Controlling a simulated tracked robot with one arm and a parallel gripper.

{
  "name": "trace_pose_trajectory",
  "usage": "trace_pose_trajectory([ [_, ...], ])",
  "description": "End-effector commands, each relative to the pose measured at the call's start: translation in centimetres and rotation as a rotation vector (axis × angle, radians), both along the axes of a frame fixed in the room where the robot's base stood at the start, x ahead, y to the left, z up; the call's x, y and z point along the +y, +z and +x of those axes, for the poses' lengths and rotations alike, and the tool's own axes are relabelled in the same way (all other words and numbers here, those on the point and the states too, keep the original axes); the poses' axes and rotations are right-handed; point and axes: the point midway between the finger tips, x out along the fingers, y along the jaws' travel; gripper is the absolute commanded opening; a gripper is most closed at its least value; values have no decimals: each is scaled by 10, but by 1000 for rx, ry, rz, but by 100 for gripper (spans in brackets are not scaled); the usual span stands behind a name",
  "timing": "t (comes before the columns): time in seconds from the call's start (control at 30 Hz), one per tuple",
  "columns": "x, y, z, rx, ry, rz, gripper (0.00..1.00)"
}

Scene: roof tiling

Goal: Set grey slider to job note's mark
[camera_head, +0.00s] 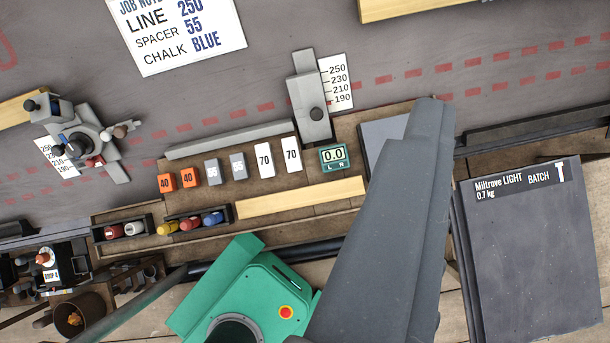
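The job note (176,32) lies at the top left, its top edge cut off; it reads LINE 250, SPACER 55, CHALK BLUE. The grey slider (310,95) stands at upper centre, with a dark round knob (316,114) on its lower part. I cannot tell which mark the slider lines up with. A second scale card (56,157) is at the left, partly hidden by a grey device (85,138). My gripper is not in view.
A dark slab (530,260) lies at right. My grey arm link crosses the lower centre. Red dashed lines cross the roof surface.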

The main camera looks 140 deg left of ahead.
Motion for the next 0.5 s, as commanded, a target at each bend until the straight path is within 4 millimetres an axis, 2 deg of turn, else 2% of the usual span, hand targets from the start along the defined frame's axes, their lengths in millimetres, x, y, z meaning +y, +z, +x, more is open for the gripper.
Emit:
trace_pose_trajectory([
  [0.03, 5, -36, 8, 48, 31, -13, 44],
  [0.3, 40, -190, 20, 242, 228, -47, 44],
  [0.4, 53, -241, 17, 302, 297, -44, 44],
  [0.5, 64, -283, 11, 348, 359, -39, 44],
])
